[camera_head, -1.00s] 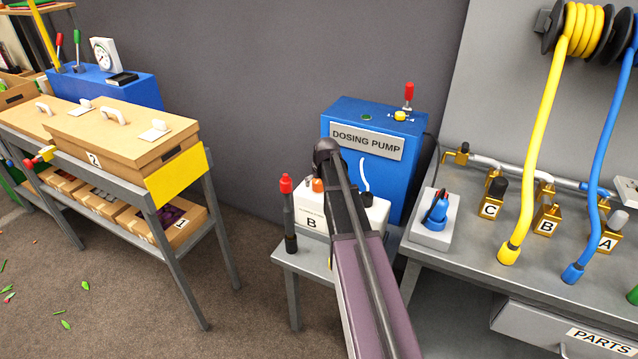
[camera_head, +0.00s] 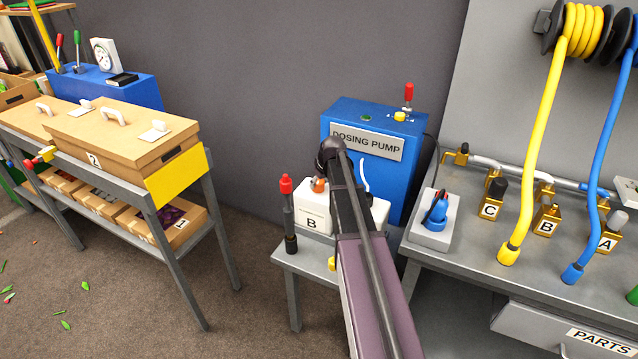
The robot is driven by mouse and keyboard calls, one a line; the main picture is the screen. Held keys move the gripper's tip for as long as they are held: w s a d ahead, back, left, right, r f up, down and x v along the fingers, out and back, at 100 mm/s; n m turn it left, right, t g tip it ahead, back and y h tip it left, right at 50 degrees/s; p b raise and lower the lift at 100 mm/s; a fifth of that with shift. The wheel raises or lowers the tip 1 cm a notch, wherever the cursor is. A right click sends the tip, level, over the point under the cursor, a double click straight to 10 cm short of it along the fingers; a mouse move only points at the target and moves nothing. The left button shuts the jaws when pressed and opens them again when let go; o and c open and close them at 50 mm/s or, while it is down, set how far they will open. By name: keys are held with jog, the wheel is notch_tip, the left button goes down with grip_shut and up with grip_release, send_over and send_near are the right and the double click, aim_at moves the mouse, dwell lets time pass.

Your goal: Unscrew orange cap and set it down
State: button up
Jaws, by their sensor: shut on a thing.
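The orange cap (camera_head: 318,187) shows in the head view at the top of the white container marked B (camera_head: 314,213). My gripper (camera_head: 322,178) is at the cap, shut on it, and dark parts of it cover some of the cap. Whether the cap is still seated on the neck or slightly raised cannot be told. My arm runs up from the bottom of the view and hides the middle of the container area.
The blue dosing pump (camera_head: 357,170) stands behind the container. A dark post with a red top (camera_head: 287,205) stands just left of it. A bench with brass valves (camera_head: 547,220) lies right. The small grey stand (camera_head: 290,262) has a little bare top at front left.

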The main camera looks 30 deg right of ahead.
jog(key=shift+n+y, duration=0.4)
jog(key=shift+n, duration=0.6)
jog(key=n, duration=0.1)
jog(key=n+y, duration=0.1)
jog(key=shift+w+d+n, duration=0.15)
jog(key=shift+d+n, duration=0.05)
jog(key=shift+n, duration=0.1)
jog(key=shift+n+g+y, duration=0.4)
jog(key=shift+n+g, duration=0.1)
jog(key=shift+n, duration=0.8)
jog(key=shift+w+r+n+g+y, duration=0.15)
jog(key=shift+n+g+y, duration=0.2)
jog(key=shift+n, duration=0.85)
jog(key=shift+n+g+y, duration=0.25)
jog(key=shift+n+g, duration=0.3)
jog(key=shift+n, duration=0.75)
